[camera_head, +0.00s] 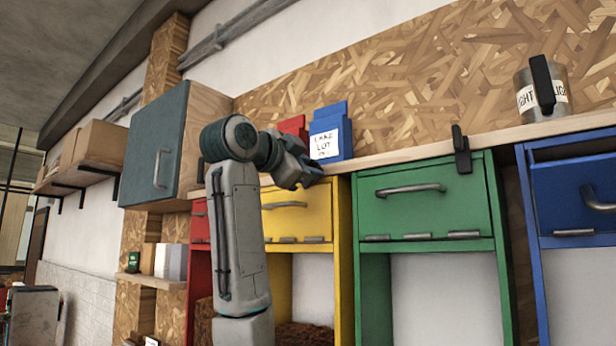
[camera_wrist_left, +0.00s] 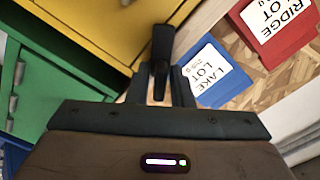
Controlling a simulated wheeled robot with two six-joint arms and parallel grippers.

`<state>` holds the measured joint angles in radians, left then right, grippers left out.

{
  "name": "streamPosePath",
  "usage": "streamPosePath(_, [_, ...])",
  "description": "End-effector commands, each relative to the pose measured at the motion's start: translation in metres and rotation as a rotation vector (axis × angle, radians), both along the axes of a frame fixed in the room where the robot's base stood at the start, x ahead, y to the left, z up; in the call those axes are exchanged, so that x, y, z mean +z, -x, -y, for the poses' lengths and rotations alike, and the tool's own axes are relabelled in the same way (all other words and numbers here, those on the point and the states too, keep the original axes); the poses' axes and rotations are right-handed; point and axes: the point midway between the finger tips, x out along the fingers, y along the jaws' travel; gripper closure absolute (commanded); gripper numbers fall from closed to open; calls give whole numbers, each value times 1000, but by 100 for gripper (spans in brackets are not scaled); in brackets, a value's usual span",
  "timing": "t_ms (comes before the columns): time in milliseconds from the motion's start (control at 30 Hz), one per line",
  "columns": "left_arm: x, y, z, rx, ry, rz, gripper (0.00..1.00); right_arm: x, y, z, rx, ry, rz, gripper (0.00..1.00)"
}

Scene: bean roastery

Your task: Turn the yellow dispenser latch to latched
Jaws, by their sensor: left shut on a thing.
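The yellow dispenser (camera_head: 300,222) stands between the red and green ones, with a grey handle on its front. It also shows at the top left of the left wrist view (camera_wrist_left: 95,28). Its black latch (camera_wrist_left: 162,42) shows in the left wrist view, at the dispenser's edge by the wooden ledge. My left gripper (camera_head: 308,176) is at the top of the yellow dispenser and hides the latch in the head view. In the left wrist view, its fingers (camera_wrist_left: 162,88) are shut on the latch. My right gripper is out of view.
A blue lot box (camera_head: 333,120), a red one (camera_head: 294,125) and a labelled can (camera_head: 525,92) stand on the ledge. A teal-door cabinet (camera_head: 153,150) hangs left.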

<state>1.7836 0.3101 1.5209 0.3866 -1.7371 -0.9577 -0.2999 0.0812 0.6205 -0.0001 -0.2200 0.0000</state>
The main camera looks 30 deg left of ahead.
Motion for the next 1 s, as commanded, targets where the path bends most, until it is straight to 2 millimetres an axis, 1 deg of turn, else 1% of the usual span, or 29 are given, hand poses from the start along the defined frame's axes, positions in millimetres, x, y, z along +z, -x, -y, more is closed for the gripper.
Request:
streamPosePath(33, [-2,0,0,0,46,-2,100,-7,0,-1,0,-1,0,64])
streamPosePath(500, [-2,0,0,-1,490,-36,100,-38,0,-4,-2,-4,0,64])
streamPosePath(800, [-1,0,0,-2,743,-56,100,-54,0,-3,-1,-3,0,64])
streamPosePath(1000, [-1,0,0,-1,862,-66,100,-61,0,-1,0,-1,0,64])
